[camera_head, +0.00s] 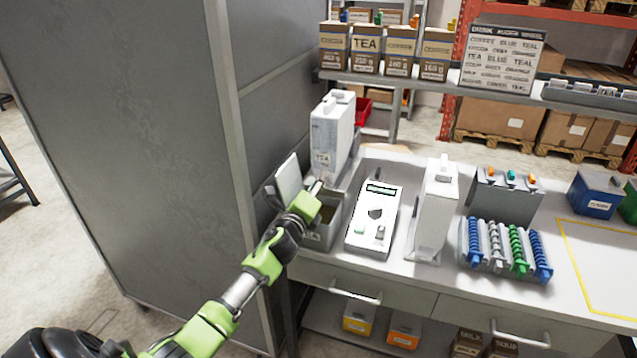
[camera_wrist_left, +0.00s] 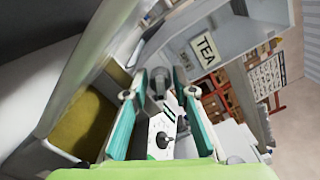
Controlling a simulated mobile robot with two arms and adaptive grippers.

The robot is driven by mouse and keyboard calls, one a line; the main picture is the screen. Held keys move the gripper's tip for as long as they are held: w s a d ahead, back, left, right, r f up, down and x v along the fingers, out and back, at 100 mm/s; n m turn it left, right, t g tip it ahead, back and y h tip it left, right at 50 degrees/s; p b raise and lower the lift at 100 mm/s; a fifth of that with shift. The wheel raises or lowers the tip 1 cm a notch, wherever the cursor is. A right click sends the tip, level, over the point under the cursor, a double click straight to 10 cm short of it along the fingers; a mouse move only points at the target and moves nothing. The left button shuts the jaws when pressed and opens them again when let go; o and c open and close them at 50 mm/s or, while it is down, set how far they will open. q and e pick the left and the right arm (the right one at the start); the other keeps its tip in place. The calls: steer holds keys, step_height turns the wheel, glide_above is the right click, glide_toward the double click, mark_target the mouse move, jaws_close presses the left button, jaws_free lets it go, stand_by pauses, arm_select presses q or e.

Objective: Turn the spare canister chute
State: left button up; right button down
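A tall white canister labelled TEA (camera_head: 331,135) stands at the left end of the counter; it also shows in the left wrist view (camera_wrist_left: 235,45). A grey rounded part (camera_wrist_left: 158,82), which looks like its chute, sits at its lower end. My left gripper (camera_head: 317,187) is just below the canister. In the left wrist view its fingers (camera_wrist_left: 160,88) are apart, with the grey part between or just beyond the tips; I cannot tell whether they touch it. A second white canister (camera_head: 433,210) stands farther right. Which canister is the spare is not readable. My right gripper is not in view.
A grey bin (camera_head: 318,238) with a brown inside (camera_wrist_left: 84,122) lies under my left gripper. A white device with a dial (camera_head: 374,218) stands beside it. Coiled blue, grey and green parts (camera_head: 506,250) are farther right. A tall grey panel (camera_head: 140,130) bounds the left.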

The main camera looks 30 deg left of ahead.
arm_select(q)
jaws_close()
steer(key=shift+n, duration=0.4)
steer(key=n, duration=0.4)
steer(key=shift+f+n+b, duration=0.15)
steer(key=shift+n+b, duration=0.15)
steer(key=shift+n, duration=0.1)
steer(key=n, duration=0.5)
steer(key=shift+f, duration=0.1)
steer(key=n, duration=0.6)
steer(key=shift+f+n, duration=0.1)
steer(key=shift+n, duration=0.3)
steer(key=n+p, duration=0.1)
steer(key=n, duration=0.5)
steer(key=shift+d, duration=0.2)
steer(key=shift+n, duration=0.4)
